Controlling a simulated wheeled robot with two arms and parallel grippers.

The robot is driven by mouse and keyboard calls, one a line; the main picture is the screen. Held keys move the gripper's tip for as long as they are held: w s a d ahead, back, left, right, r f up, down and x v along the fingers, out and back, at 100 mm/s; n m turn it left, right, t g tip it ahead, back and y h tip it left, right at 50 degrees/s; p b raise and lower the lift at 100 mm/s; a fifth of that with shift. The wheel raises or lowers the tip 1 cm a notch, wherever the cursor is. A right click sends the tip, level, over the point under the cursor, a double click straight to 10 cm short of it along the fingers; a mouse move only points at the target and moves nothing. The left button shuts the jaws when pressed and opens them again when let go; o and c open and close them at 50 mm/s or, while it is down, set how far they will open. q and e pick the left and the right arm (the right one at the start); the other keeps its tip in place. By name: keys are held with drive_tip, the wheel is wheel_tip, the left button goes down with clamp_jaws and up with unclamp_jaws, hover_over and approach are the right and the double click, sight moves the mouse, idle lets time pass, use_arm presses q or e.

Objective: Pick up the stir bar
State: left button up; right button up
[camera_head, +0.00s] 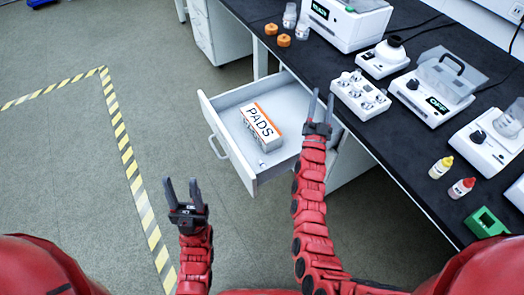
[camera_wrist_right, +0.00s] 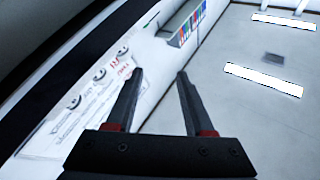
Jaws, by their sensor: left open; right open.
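A small pale object (camera_head: 263,165), too small to make out surely but possibly the stir bar, lies on the floor of the open drawer (camera_head: 215,120) near its front corner. A white and orange PADS box (camera_head: 262,126) lies in the drawer behind it. My right gripper (camera_head: 322,95) is open and empty, pointing up by the drawer's right side and the bench edge. In the right wrist view its open fingers (camera_wrist_right: 160,72) have nothing between them. My left gripper (camera_head: 181,182) is open and empty, left of the drawer and apart from it.
The black bench (camera_head: 405,135) holds a white block with several vials (camera_head: 360,94), instruments, yellow-capped (camera_head: 440,167) and red-capped (camera_head: 461,188) bottles, and a green holder (camera_head: 487,222). Orange caps (camera_head: 284,40) sit at the back. Floor left of the drawer is clear.

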drive_tip(key=w+a+f+n+g+y, duration=0.1)
drive_tip(key=w+a+f+g+y, duration=0.1)
drive_tip(key=w+a+g+y, duration=0.65)
drive_tip(key=w+a+r+n+g+y+p, duration=0.15)
drive_tip(key=a+n, duration=0.25)
drive_tip(key=a, duration=0.4)
drive_tip(key=a+n+g+y, duration=0.2)
drive_tip(key=a+n+g, duration=0.1)
drive_tip(key=a, duration=0.6)
drive_tip(key=n+g+h, duration=0.5)
drive_tip(key=g+h, duration=0.2)
drive_tip(key=g, duration=0.3)
hover_over(262, 163)
wheel_tip(262, 163, down, 3)
wheel_tip(262, 163, down, 11)
drive_tip(key=shift+s+a+f, duration=0.15)
drive_tip(key=shift+f, duration=0.05)
wheel_tip(262, 163, down, 6)
drive_tip(key=shift+r, duration=0.1)
clamp_jaws()
